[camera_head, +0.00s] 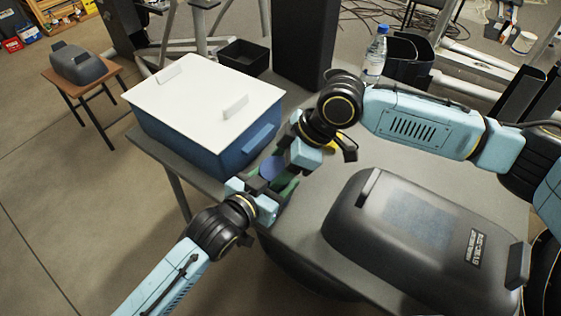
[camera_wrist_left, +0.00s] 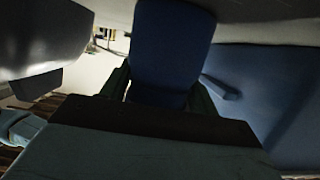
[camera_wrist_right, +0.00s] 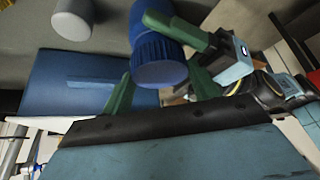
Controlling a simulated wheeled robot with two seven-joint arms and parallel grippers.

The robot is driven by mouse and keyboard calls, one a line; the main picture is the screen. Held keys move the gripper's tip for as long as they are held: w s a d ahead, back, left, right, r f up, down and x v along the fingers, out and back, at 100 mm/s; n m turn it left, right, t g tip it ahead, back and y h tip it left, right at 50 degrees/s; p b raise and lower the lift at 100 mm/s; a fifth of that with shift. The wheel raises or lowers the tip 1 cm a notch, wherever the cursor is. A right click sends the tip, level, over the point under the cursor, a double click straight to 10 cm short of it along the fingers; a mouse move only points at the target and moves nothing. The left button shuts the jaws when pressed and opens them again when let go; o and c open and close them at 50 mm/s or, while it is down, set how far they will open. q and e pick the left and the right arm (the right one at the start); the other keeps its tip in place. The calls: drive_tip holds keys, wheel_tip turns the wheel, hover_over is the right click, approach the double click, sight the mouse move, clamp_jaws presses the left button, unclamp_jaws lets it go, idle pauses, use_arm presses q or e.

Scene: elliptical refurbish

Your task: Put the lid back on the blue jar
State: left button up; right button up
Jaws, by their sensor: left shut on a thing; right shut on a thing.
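The blue jar (camera_head: 271,167) is small and partly hidden between my two grippers in the head view. My left gripper (camera_head: 276,186) is shut on the jar, whose smooth blue body fills the space between green fingers in the left wrist view (camera_wrist_left: 172,45). My right gripper (camera_head: 289,168) is shut on the ribbed blue lid (camera_wrist_right: 160,62), between its green fingers in the right wrist view. The lid lies close in front of the jar (camera_wrist_right: 148,8), roughly in line with it. I cannot tell whether it is fully seated.
A blue box with a white top (camera_head: 205,100) stands at the table's back left. A dark grey case (camera_head: 420,235) is at the front right. A water bottle (camera_head: 375,55) and black bins (camera_head: 407,58) stand behind. A grey cylinder (camera_wrist_right: 73,20) shows in the right wrist view.

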drive_tip(key=shift+f, duration=0.35)
use_arm(q)
drive_tip(key=shift+s, duration=0.1)
use_arm(e)
drive_tip(key=shift+s+d+f, duration=0.1)
drive_tip(key=shift+f, duration=0.2)
drive_tip(key=shift+c, duration=0.2)
use_arm(q)
drive_tip(key=shift+d, duration=0.15)
use_arm(e)
drive_tip(key=shift+f, duration=0.35)
drive_tip(key=shift+c, duration=1)
drive_tip(key=shift+a+r+h, duration=0.2)
drive_tip(key=shift+r+h, duration=0.1)
drive_tip(key=shift+h, duration=0.3)
drive_tip(key=shift+c, duration=1.1)
drive_tip(key=shift+a+r+h, duration=0.1)
drive_tip(key=shift+r+h, duration=0.05)
drive_tip(key=shift+h, duration=0.25)
drive_tip(key=shift+f, duration=0.5)
